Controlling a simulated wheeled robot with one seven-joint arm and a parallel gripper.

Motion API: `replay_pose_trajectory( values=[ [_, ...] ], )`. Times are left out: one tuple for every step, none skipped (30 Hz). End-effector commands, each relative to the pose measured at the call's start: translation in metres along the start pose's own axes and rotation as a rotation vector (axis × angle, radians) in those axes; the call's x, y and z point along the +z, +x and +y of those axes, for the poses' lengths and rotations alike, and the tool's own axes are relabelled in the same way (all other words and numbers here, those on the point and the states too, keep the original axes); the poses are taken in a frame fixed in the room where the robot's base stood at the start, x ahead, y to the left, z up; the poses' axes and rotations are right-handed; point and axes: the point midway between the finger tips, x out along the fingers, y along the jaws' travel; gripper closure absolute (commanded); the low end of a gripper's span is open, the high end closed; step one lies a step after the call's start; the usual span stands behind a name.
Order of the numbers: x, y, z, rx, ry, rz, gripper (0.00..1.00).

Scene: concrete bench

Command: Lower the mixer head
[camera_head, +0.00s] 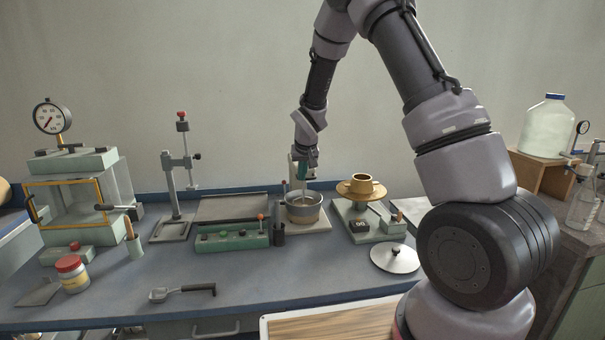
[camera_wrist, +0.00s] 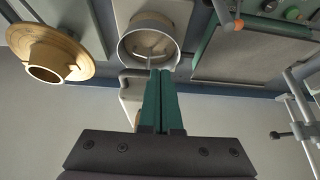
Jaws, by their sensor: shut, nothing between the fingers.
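The mixer (camera_head: 306,222) stands near the back of the bench, with a pale base and column and a grey metal bowl (camera_head: 303,207). Its head is largely hidden by my arm and gripper in the head view, so its tilt is hard to tell. My gripper (camera_head: 303,176) is shut and empty, just above the bowl. In the wrist view the two green fingers (camera_wrist: 160,75) are together, with their tips at the rim of the bowl (camera_wrist: 149,43); I cannot tell whether they touch anything.
A yellow cup and dish on a scale (camera_head: 362,187) stand right of the mixer. A round lid (camera_head: 395,258) lies in front. The front middle of the bench is mostly clear.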

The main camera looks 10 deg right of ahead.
Motion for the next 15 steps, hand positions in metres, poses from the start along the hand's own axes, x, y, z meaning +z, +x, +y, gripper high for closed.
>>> replay_pose_trajectory(
  values=[
    [0.020,0.012,0.000,0.008,0.002,-0.042,1.00],
    [0.020,0.012,0.000,0.008,0.002,-0.043,1.00],
    [0.020,0.012,0.000,0.008,0.002,-0.043,1.00],
    [0.020,0.012,0.000,0.008,0.002,-0.043,1.00],
    [0.020,0.012,0.000,0.008,0.002,-0.044,1.00],
    [0.021,0.012,0.000,0.007,0.002,-0.044,1.00],
    [0.021,0.012,0.000,0.007,0.002,-0.044,1.00],
    [0.021,0.012,-0.001,0.007,0.003,-0.044,1.00],
    [0.020,0.012,-0.001,0.007,0.003,-0.044,1.00],
    [0.020,0.011,-0.001,0.007,0.003,-0.044,1.00],
    [0.019,0.010,-0.001,0.007,0.003,-0.043,1.00],
    [0.017,0.008,-0.001,0.006,0.003,-0.041,1.00],
    [0.015,0.006,-0.001,0.006,0.003,-0.039,1.00],
    [0.013,0.003,-0.002,0.005,0.003,-0.036,1.00],
    [0.009,-0.002,-0.002,0.004,0.003,-0.033,1.00]
  ],
)
